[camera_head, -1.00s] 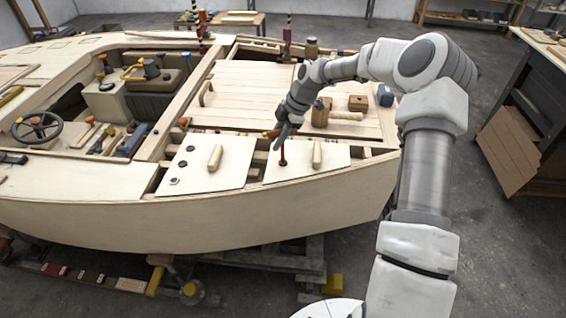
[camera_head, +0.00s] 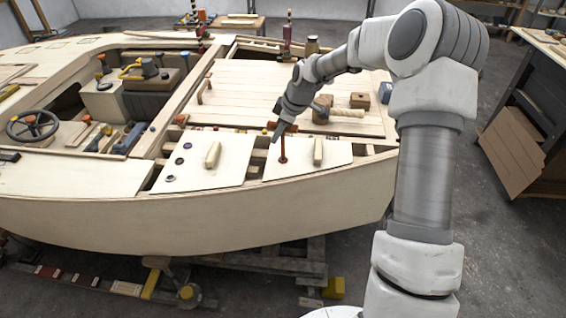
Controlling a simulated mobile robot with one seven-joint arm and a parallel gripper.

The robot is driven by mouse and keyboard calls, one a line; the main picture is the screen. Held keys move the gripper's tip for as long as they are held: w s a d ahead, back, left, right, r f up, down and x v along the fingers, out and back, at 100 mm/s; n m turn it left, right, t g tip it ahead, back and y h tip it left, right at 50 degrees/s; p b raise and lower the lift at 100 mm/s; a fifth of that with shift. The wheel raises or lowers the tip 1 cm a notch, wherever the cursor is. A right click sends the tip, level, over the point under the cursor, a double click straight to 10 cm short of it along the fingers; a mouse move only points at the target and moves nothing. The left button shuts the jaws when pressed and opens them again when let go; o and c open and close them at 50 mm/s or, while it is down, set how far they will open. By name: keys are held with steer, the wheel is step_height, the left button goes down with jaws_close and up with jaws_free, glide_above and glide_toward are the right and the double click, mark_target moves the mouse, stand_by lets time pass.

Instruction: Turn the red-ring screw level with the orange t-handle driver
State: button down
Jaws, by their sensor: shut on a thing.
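The orange t-handle driver (camera_head: 283,148) stands upright with its tip down on the left part of the right pale hatch panel (camera_head: 335,156). My gripper (camera_head: 281,130) is at its top, shut on the driver's handle. The crossbar shows partly beside the fingers. The red-ring screw cannot be made out; the spot under the driver's tip is too small and partly covered to tell.
The left panel (camera_head: 233,166) carries several small dark discs (camera_head: 187,146) and a wooden grip (camera_head: 212,154). Another wooden grip (camera_head: 318,151) stands just right of the driver. A mallet (camera_head: 346,112) and wooden blocks (camera_head: 359,100) lie on the deck behind.

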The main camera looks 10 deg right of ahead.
steer(key=shift+w+d+m+h, duration=0.15)
steer(key=shift+m+h, duration=0.15)
steer(key=shift+m, duration=0.6)
steer(key=shift+r, duration=0.5)
steer(key=shift+r+n+p, duration=0.15)
steer(key=shift+n+p, duration=0.75)
steer(key=shift+p, duration=0.05)
steer(key=n, duration=0.1)
steer(key=n+y+p, duration=0.1)
steer(key=n+g+p, duration=0.1)
steer(key=shift+s+a+y, duration=0.25)
steer(key=shift+s+y, duration=0.05)
steer(key=shift+s, duration=0.05)
steer(key=n, duration=0.1)
steer(key=n+g+p, duration=0.1)
steer(key=n, duration=0.2)
steer(key=shift+s+a+f+g+p, duration=0.2)
steer(key=shift+s+g+p, duration=0.1)
